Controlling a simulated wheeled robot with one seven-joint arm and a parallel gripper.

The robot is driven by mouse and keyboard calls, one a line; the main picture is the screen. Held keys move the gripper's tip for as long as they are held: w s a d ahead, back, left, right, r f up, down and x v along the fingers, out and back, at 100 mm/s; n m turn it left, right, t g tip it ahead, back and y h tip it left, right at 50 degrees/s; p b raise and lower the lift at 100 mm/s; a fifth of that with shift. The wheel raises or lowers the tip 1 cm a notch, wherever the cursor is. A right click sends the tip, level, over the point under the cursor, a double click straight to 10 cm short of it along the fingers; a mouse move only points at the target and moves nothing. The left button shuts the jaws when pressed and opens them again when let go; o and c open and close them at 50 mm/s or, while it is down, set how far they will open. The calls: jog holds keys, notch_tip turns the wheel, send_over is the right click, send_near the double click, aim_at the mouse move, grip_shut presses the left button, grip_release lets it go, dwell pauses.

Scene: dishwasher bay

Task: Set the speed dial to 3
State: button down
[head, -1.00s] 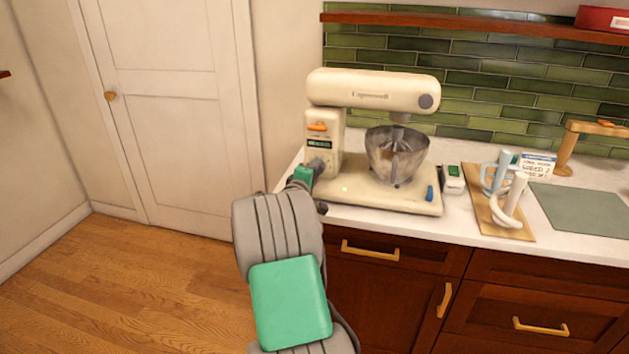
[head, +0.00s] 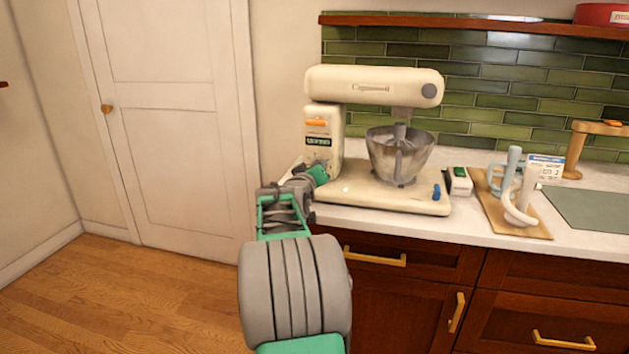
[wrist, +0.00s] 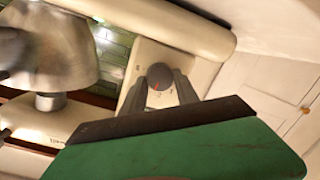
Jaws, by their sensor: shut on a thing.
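The cream stand mixer (head: 375,84) stands on the white counter, with an orange lever (head: 316,123) and a small dark display with green characters (head: 318,141) on its column. The characters are too small to read. The grey speed dial (wrist: 161,76) shows in the wrist view with a small red-orange mark on its face; the number it points to cannot be read. My gripper (wrist: 160,92) is shut on the dial, one finger on each side. In the head view my gripper (head: 318,170) is at the column's lower front and hides most of the dial.
A metal bowl (head: 398,155) sits under the mixer head, with a blue knob (head: 437,192) on the base. Right of it are a small white-and-green box (head: 459,181), a wooden board (head: 497,210) with attachments, a printed card (head: 548,172) and a grey-green mat (head: 592,208).

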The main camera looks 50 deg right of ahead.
jog(key=shift+f+m+b, duration=0.15)
jog(key=shift+m+b, duration=0.25)
jog(key=shift+b, duration=0.05)
dwell(0.3)
jog(key=c, duration=0.9)
grip_release()
jog(key=v, duration=0.8)
jog(key=shift+d, duration=0.1)
